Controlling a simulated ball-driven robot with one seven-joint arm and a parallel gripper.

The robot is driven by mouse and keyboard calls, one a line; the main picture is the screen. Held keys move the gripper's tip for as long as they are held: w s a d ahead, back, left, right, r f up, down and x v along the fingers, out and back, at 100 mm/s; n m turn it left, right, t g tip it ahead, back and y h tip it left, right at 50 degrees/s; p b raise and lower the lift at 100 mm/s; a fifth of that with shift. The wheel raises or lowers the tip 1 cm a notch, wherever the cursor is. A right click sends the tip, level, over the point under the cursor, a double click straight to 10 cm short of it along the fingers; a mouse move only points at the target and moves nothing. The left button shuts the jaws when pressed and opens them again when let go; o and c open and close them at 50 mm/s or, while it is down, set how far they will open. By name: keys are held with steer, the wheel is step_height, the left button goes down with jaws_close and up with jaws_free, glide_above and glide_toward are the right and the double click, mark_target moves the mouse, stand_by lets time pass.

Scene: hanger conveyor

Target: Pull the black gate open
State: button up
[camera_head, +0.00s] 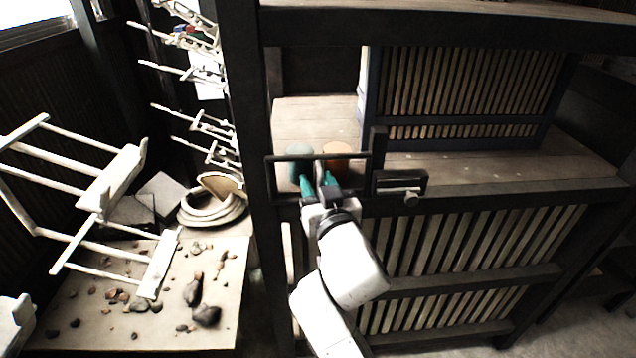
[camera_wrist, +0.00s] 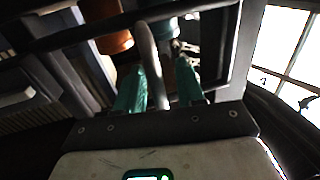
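The black gate (camera_head: 290,157) is an open rectangular frame across the front of the wooden shelf in the head view. Its dark bar (camera_wrist: 90,32) crosses the top of the wrist view. My gripper (camera_head: 318,181) is at the middle of the gate, its teal fingers pointing towards it. In the wrist view the fingers (camera_wrist: 161,66) stand apart, with a pale curved bar (camera_wrist: 150,60) between them. The bar is nearer the left finger, and a gap shows on its right. Whether a finger touches it is unclear.
A green pot (camera_head: 298,150) and an orange pot (camera_head: 336,149) stand behind the gate. A black latch-like block (camera_head: 400,182) with a knob is to its right. White hanger racks (camera_head: 115,180) and a stone-strewn board (camera_head: 120,325) are at left. The slatted cabinet front (camera_head: 470,240) lies below.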

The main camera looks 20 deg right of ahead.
steer(key=shift+c, duration=0.2)
steer(key=c, duration=0.5)
jaws_close()
steer(key=shift+a, duration=0.1)
